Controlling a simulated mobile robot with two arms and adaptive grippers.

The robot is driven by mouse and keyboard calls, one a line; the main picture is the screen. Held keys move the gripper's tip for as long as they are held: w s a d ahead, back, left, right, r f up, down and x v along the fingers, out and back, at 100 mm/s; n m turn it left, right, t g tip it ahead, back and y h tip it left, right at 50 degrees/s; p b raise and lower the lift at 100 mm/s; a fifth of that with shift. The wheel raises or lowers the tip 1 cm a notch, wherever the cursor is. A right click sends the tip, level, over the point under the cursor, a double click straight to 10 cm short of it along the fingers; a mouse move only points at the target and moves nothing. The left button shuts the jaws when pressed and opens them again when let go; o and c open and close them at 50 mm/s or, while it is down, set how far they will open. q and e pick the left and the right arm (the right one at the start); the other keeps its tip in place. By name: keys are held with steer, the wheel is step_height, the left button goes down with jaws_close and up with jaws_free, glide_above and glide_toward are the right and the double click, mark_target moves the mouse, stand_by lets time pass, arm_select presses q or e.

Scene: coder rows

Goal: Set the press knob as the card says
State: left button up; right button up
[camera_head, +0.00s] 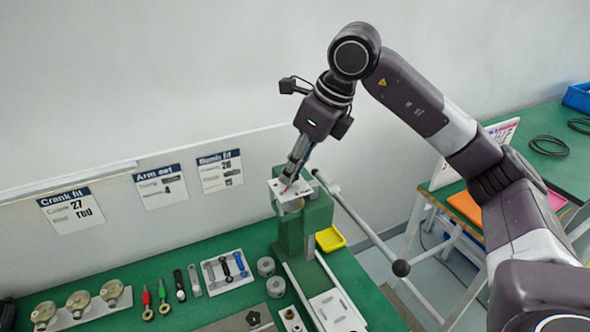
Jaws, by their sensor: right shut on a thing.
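A green press (300,230) stands on the green bench, with a light plate (275,186) on its top. My right gripper (288,181) reaches down from above to this plate and is shut on the press knob, which is mostly hidden by the fingers. The knob's setting cannot be read. My left gripper is not in view.
The press lever (360,222) with its black ball sticks out to the right. Dial gauges (78,303), colored-handled tools (163,296), a tray of small arms (227,272) and grey cylinders (266,267) lie on the bench.

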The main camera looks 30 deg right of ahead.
steer(key=shift+r+m+h, duration=0.2)
steer(key=shift+m+h, duration=0.1)
steer(key=shift+m, duration=0.3)
steer(key=o, duration=1.2)
steer(key=shift+f, duration=0.1)
steer(key=shift+c, duration=0.2)
steer(key=v, duration=1.2)
steer(key=shift+s, duration=0.15)
steer(key=shift+f, duration=0.1)
